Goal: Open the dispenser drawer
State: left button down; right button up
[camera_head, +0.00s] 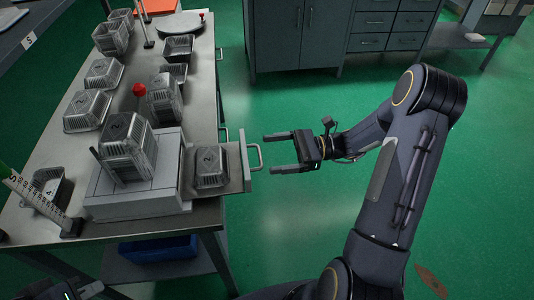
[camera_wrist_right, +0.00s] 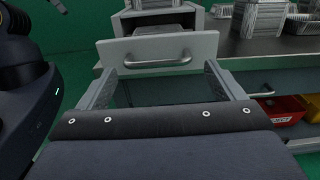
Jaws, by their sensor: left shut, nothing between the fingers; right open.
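The dispenser (camera_head: 135,205) is a pale box on the metal table. Its drawer (camera_head: 243,165) sticks out to the right with a foil tray (camera_head: 209,178) in it. The drawer's bar handle (camera_head: 261,158) faces my right gripper (camera_head: 268,153). The right gripper is open and empty, its fingertips just off the handle, one on each side. In the right wrist view the handle (camera_wrist_right: 158,62) lies across the drawer front, between the fingertips (camera_wrist_right: 158,73); no contact shows. My left gripper (camera_head: 92,289) is at the bottom left edge, shut and partly cut off.
Several foil trays (camera_head: 88,110) stand on the table (camera_head: 200,75). A second handle (camera_wrist_right: 276,94) is on the table's own drawer. A red bin (camera_wrist_right: 284,108) is below.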

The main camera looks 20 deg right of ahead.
pick_arm(q)
jog(key=shift+f, duration=0.2)
pick_arm(e)
jog(key=shift+v, duration=2.4)
